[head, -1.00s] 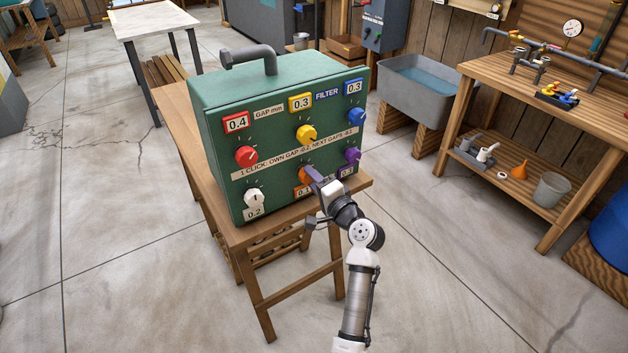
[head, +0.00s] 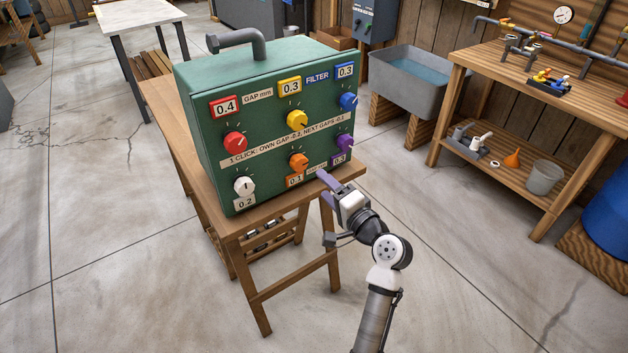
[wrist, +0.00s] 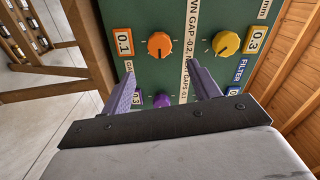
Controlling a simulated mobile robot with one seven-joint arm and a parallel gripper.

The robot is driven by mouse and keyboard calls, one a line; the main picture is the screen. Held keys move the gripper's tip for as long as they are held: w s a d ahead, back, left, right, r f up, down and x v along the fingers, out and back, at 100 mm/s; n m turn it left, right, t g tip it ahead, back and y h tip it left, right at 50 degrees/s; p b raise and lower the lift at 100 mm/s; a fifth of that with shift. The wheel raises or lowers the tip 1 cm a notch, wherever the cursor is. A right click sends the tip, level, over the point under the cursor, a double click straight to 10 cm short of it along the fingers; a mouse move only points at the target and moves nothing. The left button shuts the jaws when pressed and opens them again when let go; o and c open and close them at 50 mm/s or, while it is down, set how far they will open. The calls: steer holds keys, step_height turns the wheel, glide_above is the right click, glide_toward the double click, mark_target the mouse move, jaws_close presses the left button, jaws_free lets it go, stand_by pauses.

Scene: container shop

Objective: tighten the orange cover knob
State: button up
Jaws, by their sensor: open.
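The orange knob (head: 299,160) sits at the bottom middle of the green box's front panel (head: 265,160), above a label reading 0.1. It also shows in the wrist view (wrist: 160,45), between and beyond the fingers. My gripper (head: 322,176) is in front of the panel, to the lower right of the orange knob and apart from it. Its purple fingers are open and empty in the wrist view (wrist: 163,85). The purple knob (head: 345,142), labelled 0.3, is at the panel's right and partly hidden by my gripper in the wrist view.
The panel also bears a red knob (head: 235,143), a yellow knob (head: 297,119), a blue knob (head: 348,101) and a white knob (head: 243,186). The box stands on a wooden table (head: 160,115). A sink (head: 405,85) and workbench (head: 500,80) stand to the right.

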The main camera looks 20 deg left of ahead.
steer(key=shift+b+v, duration=0.4)
steer(key=shift+v, duration=1.9)
